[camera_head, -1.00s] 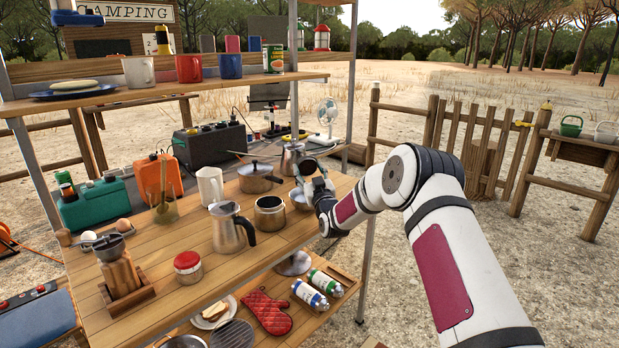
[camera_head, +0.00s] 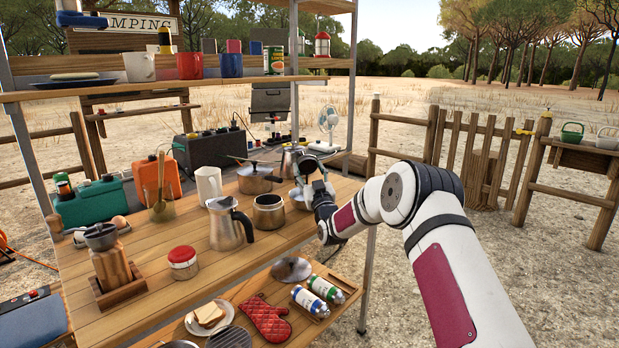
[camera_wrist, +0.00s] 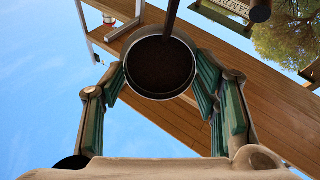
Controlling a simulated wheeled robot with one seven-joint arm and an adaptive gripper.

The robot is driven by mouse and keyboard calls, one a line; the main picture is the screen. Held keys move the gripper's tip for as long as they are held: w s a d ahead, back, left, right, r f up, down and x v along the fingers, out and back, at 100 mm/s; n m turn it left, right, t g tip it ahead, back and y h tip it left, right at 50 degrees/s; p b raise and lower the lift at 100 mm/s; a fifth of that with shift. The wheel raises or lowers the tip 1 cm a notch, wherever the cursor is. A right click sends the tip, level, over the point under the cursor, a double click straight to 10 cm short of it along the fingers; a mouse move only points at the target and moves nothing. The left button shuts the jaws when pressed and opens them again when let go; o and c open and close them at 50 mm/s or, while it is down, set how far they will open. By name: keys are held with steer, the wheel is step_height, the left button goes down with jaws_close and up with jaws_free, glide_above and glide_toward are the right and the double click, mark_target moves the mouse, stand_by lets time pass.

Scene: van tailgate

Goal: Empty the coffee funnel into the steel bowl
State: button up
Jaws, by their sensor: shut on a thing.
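My gripper (camera_head: 316,183) is shut on the coffee funnel (camera_head: 307,168), at the right end of the wooden counter. In the wrist view the round metal funnel (camera_wrist: 133,84) sits between the green finger pads, and its inside is filled with dark brown matter that looks like coffee grounds. The steel bowl (camera_head: 297,200) stands on the counter just below and left of the gripper, partly hidden by it. The funnel is held above the bowl, apart from it. Whether it is directly over the bowl is hard to tell.
Left of the bowl stand an open steel pot base (camera_head: 269,214), a moka pot (camera_head: 228,226) and a lidded saucepan (camera_head: 256,178). A steel jug (camera_head: 288,163) is close behind the gripper. A metal post (camera_head: 370,250) rises at the counter's right edge.

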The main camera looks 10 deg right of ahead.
steer(key=shift+s+f+t+b, duration=0.15)
steer(key=shift+t+b, duration=0.55)
steer(key=shift+b, duration=1.5)
stand_by(1.7)
